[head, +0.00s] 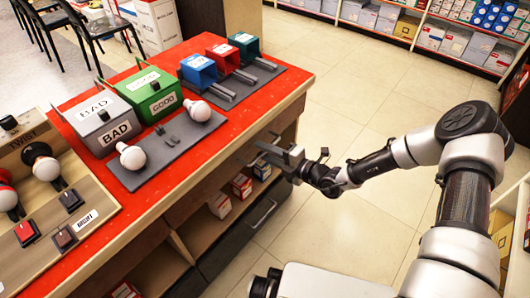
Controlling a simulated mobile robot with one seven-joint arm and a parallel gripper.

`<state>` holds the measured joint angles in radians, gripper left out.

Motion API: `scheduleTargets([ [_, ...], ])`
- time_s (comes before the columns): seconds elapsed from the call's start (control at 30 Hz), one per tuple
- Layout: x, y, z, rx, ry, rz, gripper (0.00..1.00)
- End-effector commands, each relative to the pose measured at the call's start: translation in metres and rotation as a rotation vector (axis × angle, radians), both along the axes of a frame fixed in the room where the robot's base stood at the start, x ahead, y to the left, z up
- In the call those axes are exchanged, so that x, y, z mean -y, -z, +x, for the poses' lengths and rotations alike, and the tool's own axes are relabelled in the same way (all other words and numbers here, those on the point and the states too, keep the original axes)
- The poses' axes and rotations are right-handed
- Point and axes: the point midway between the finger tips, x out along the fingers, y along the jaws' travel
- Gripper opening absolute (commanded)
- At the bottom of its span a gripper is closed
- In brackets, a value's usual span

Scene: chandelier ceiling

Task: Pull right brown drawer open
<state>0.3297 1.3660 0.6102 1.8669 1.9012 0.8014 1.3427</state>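The brown wooden front (287,119) of the counter runs just below its red top, and the right drawer is part of this front. The drawer looks closed, though its edges are hard to make out. My gripper (268,148) is at this front, near the counter's right end, with its grey fingers pointing toward the wood. A thin grey bar, perhaps the handle, shows beside the fingers. Whether the fingers touch or surround it, and how far apart they are, is too small to tell.
The red counter top (222,133) holds grey and green boxes, white bulbs and coloured bins. Below are open shelves with small boxes and a dark lower drawer with a handle (263,213). Tiled floor (340,120) is free to the right. Stocked shelves (400,25) stand behind.

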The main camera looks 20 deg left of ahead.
Motion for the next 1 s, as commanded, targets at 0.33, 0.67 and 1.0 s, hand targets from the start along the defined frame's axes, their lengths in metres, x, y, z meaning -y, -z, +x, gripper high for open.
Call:
scheduleTargets([
  [0.33, 0.0003, -0.0001, -0.0002, 0.0, 0.0, 0.0, 0.0],
  [0.67, 0.0004, 0.0, -0.0004, 0.0, -0.001, 0.0, 0.0],
  [1.0, 0.0004, 0.0001, -0.0004, 0.0, -0.001, 0.0, 0.0],
])
